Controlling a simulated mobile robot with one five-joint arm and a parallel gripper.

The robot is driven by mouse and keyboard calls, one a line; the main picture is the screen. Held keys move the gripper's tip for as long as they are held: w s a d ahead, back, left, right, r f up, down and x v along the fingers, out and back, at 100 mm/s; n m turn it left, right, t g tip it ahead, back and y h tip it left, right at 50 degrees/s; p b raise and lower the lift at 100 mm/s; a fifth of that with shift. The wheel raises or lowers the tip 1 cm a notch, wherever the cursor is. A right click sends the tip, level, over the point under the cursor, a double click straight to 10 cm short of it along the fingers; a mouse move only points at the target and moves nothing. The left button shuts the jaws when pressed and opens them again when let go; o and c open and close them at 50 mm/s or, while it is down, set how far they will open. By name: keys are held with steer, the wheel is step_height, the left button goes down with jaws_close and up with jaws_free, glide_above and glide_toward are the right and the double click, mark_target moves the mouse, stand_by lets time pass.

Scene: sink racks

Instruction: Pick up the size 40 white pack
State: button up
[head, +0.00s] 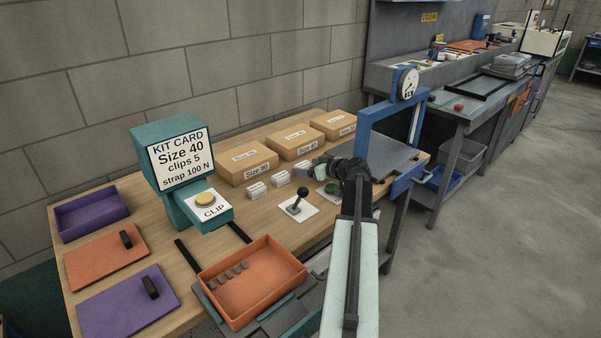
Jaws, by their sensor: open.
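Small white packs stand on the wooden bench in front of the cardboard boxes: a left one (257,190), a middle one (280,178) and a right one (300,168). Their print is too small to read, so I cannot tell which is size 40. The middle cardboard box (295,141) bears a Size 40 label. My gripper (318,166) is open, just right of the right pack. Whether it touches that pack I cannot tell. My wrist hides part of the bench behind it.
A kit card stand (180,158) reads Size 40, clips 5, strap 100 N. An orange tray (262,284) holds several grey clips. A blue frame (372,112) with a dial stands right.

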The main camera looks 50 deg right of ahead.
steer(key=c, duration=1.5)
steer(key=shift+r, duration=0.15)
steer(key=shift+r+p, duration=0.25)
steer(key=shift+p, duration=0.15)
step_height(320, 180, up, 3)
steer(key=p, duration=0.3)
steer(key=shift+r, duration=0.1)
steer(key=s, duration=0.5)
steer(key=s+a, duration=0.1)
steer(key=s, duration=0.4)
steer(key=s+a+r+p, duration=0.1)
steer(key=s, duration=0.5)
